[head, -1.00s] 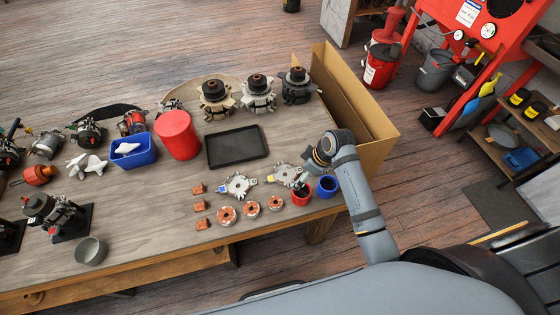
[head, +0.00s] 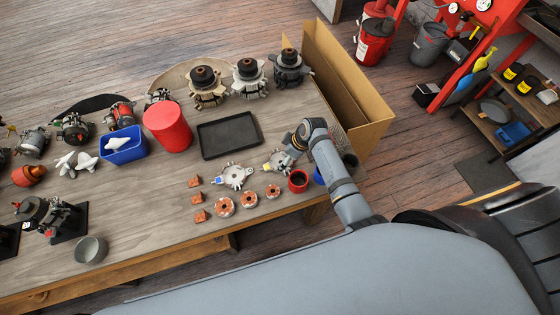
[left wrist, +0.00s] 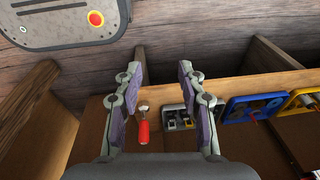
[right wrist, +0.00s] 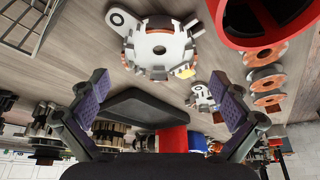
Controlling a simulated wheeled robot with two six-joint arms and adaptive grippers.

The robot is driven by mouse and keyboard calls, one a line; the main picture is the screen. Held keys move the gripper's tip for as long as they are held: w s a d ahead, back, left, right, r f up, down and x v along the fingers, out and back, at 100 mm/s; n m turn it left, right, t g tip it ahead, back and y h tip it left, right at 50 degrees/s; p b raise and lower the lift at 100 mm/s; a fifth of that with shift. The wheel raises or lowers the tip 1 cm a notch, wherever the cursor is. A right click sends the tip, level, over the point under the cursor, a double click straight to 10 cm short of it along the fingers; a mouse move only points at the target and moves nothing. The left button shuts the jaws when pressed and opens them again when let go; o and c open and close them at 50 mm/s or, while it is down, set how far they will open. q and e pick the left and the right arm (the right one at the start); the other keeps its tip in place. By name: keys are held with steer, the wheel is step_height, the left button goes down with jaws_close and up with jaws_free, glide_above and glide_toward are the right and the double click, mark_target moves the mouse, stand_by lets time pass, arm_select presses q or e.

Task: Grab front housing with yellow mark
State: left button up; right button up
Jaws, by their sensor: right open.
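The front housing with the yellow mark (head: 279,159) is a grey, lobed metal piece lying on the workbench, partly hidden by my right arm. In the right wrist view this housing (right wrist: 160,46) is large, with the yellow mark on its near edge. My right gripper (right wrist: 158,85) is open and empty, its fingers spread on either side below the housing in that view; I see no contact. A second housing with a blue mark (head: 236,175) lies to its left. My left gripper (left wrist: 159,70) is open and empty, away from the housings.
A red cup (head: 298,181) stands close to the yellow-marked housing, with copper-coloured rings (head: 248,200) nearby. A black tray (head: 230,135) lies behind the housings. A cardboard box (head: 360,112) stands at the bench's right end. A red-handled tool (left wrist: 142,130) is below my left gripper.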

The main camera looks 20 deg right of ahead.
mark_target(278, 161)
steer(key=x, duration=0.3)
steer(key=shift+d, duration=0.1)
steer(key=c, duration=1.1)
arm_select(q)
steer(key=shift+s+a+r, duration=0.1)
steer(key=shift+s+r, duration=0.05)
steer(key=shift+s, duration=0.75)
arm_select(e)
steer(key=shift+r, duration=0.1)
steer(key=shift+c, duration=1)
